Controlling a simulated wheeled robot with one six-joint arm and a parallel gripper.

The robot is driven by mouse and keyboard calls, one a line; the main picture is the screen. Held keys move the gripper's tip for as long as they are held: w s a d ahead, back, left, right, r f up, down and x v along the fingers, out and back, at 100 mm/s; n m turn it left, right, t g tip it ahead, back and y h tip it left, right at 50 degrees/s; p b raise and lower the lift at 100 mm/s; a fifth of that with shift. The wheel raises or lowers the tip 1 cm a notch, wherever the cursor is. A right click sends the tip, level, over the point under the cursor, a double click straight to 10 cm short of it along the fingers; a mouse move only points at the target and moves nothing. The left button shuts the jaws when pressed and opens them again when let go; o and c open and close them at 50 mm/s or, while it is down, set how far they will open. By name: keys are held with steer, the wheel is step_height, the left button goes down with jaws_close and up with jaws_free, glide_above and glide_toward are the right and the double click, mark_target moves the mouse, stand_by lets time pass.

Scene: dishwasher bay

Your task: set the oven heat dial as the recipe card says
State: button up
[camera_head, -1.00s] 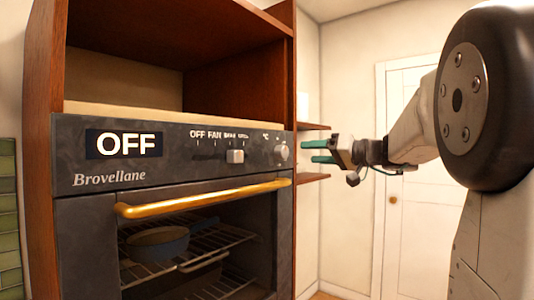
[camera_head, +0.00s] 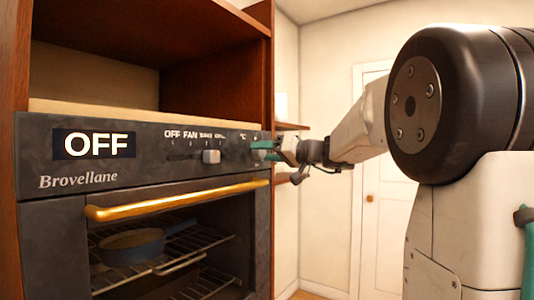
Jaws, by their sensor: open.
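The oven (camera_head: 45,205) has a dark front panel with a display (camera_head: 94,144) reading OFF. A pale selector knob (camera_head: 211,156) sits below a row of labels starting OFF and FAN. The heat dial, at the panel's right end by the °C mark, is mostly hidden behind my gripper's fingers. My gripper (camera_head: 262,150) is open, its teal fingertips at that end of the panel. I cannot tell whether they touch the dial or lie around it. No recipe card shows in this view.
A gold handle (camera_head: 180,199) juts out across the oven door. A blue pan (camera_head: 135,242) is on a rack behind the door glass. A wooden cabinet (camera_head: 215,75) frames the oven, with small shelves (camera_head: 290,127) beyond it. A white door (camera_head: 385,215) stands behind.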

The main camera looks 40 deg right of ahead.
steer(key=c, duration=1)
steer(key=m, duration=0.4)
steer(key=shift+f, duration=0.1)
steer(key=m, duration=0.4)
steer(key=shift+f+m+t, duration=0.1)
steer(key=shift+m+t, duration=0.3)
steer(key=m, duration=0.4)
steer(key=shift+m, duration=0.3)
steer(key=shift+f+m+h, duration=0.1)
steer(key=shift+m+h, duration=0.4)
steer(key=shift+m, duration=1.4)
